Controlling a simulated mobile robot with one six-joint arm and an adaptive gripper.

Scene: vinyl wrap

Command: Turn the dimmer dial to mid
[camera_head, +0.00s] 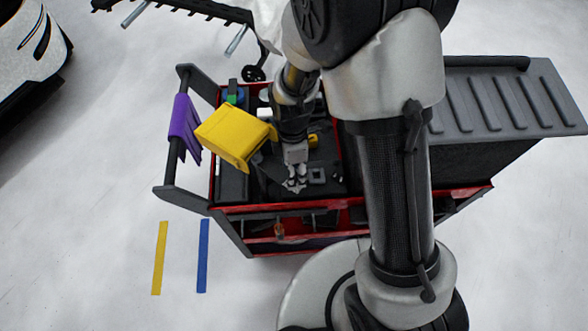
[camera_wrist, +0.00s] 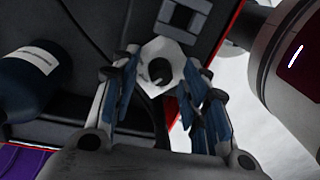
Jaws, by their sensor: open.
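The dimmer dial (camera_wrist: 160,70) is a small dark round knob on a pale, angular plate (camera_wrist: 153,52) in the wrist view. The knob's pointer or setting is too dark to read. My gripper (camera_wrist: 158,88) is open, with one finger on each side of the dial's plate in the picture. No contact with the knob shows. In the head view my gripper (camera_head: 296,174) points down over the cart's dark top, and the pale plate (camera_head: 294,189) shows just below the fingertips. The knob itself is hidden or too small there.
The tool cart (camera_head: 305,208) has red edges. A dark square fitting (camera_head: 317,176) is beside the plate. A yellow object (camera_head: 236,134) and a purple cloth (camera_head: 184,128) are to the left.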

